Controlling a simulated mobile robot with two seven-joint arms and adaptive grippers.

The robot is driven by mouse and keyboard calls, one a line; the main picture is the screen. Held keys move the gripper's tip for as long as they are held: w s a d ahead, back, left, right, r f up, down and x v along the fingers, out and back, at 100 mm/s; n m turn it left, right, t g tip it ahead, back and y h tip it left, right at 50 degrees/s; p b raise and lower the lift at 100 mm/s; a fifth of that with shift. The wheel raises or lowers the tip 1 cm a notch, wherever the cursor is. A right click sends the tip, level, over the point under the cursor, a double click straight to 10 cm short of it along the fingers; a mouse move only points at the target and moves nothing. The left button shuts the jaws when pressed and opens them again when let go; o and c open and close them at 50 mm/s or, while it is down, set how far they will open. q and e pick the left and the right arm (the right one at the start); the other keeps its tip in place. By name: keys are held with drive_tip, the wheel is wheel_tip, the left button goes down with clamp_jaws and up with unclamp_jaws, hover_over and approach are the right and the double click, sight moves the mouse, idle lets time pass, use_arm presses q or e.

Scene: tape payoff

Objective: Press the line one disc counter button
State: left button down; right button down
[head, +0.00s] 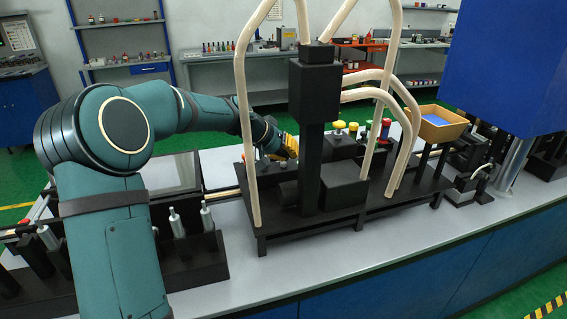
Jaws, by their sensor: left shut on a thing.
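My left arm reaches across from the left, and my left gripper (284,146) is at the far side of the black machine stand (262,212), left of its dark column. The gripper is shut on a small yellow thing (292,144), which is partly hidden by the gripper and the column. Several small coloured caps stand on the stand right of the column, among them a yellow one (340,125) and a red one (386,122). I cannot tell which of these, if any, is the line one disc counter button. My right gripper is not in view.
Pale curved tubes (246,130) rise around the black column (313,150) close to my gripper. A yellow-brown bin (436,122) with blue contents stands at right. A blue cabinet (503,65) hangs at upper right. The grey bench top (300,268) is clear in front.

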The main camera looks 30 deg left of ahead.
use_arm(q)
drive_tip(key=shift+f, duration=0.5)
idle(0.3)
drive_tip(key=shift+r, duration=0.1)
drive_tip(key=shift+r+p, duration=0.55)
drive_tip(key=shift+r, duration=0.3)
wheel_tip(320, 180, up, 5)
drive_tip(key=p, duration=0.3)
idle(0.4)
idle(0.6)
